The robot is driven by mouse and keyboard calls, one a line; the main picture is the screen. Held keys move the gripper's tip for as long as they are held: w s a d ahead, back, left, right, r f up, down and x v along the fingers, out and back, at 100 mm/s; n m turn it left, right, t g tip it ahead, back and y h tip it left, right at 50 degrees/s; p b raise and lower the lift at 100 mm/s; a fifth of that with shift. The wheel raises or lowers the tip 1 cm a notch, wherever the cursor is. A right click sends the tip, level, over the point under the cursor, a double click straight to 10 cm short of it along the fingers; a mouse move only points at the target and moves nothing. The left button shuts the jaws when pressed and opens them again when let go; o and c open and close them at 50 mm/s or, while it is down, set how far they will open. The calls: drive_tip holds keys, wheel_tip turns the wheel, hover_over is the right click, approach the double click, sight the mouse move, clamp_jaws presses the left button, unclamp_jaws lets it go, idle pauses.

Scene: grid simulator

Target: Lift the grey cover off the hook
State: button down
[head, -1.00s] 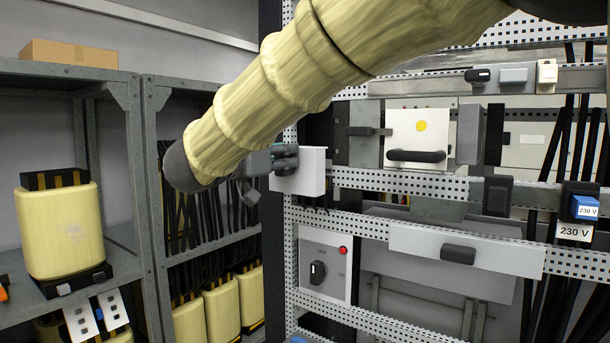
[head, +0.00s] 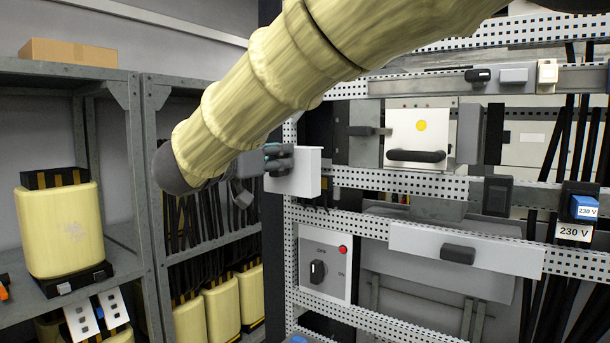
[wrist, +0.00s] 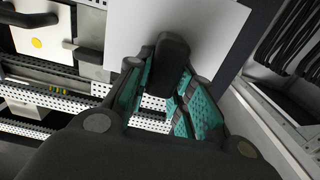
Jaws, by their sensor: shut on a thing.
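The light grey cover (head: 305,176) is at the left edge of the perforated rack in the head view. It fills the upper middle of the wrist view as a plain pale panel (wrist: 118,32) with a dark upright handle (wrist: 168,65). My gripper (head: 280,160) reaches it from the left. In the wrist view, the teal finger pads of my gripper (wrist: 160,85) are on both sides of the handle and shut on it. The hook does not show, so I cannot tell whether the cover still touches it.
Right of the cover, the rack holds a white box with a yellow dot (head: 421,125) and a black handle. Below are a switch panel (head: 325,250) with a red lamp and a long grey panel (head: 500,258). Shelves with yellow canisters (head: 60,230) stand left.

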drive_tip(key=shift+p+v, duration=0.7)
drive_tip(key=shift+v, duration=2.25)
